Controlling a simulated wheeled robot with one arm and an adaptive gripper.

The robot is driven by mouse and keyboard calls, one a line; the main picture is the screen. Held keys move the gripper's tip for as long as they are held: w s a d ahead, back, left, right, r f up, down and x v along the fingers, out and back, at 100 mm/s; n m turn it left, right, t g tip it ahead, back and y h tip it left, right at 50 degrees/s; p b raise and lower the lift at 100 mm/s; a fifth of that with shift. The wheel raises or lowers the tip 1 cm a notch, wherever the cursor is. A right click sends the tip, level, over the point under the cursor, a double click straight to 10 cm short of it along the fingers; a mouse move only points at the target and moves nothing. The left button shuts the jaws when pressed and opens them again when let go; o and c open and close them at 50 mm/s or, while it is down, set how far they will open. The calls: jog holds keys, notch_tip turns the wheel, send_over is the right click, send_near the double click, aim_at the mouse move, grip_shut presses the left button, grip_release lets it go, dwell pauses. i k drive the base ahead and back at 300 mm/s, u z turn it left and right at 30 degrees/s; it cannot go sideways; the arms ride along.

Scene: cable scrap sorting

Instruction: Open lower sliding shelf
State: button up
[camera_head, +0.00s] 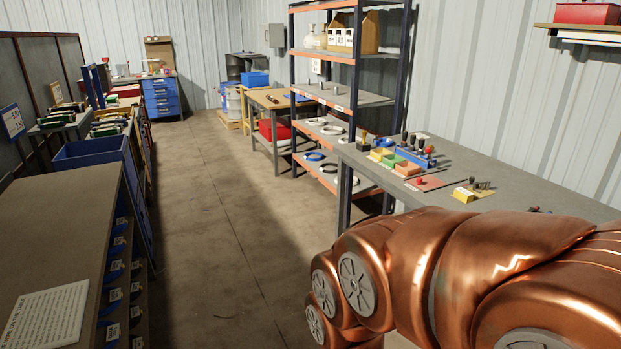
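A rack (407,50) with dark blue posts and orange-edged shelves stands against the right wall, past the right workbench. Its lowest visible shelf (313,172) holds blue and white cable coils. The shelf above it (305,130) holds white coils. I cannot tell which shelf slides, or whether any is pulled out. The right workbench hides part of the lower shelves. My copper-coloured arm fills the lower right, in front of that workbench. My gripper is not in view.
The right workbench (560,191) carries a blue tool holder (414,158) and coloured blocks. At left are a grey-topped bench (60,215) with labelled bins and a blue crate (95,152). Between them, a clear concrete aisle (215,200) runs back to blue drawers (161,97) and a wooden table (277,99).

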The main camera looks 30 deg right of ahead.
aim_at(364, 184)
jog(key=z, duration=0.55)
jog(key=i, duration=5.6)
jog(key=u, duration=1.05)
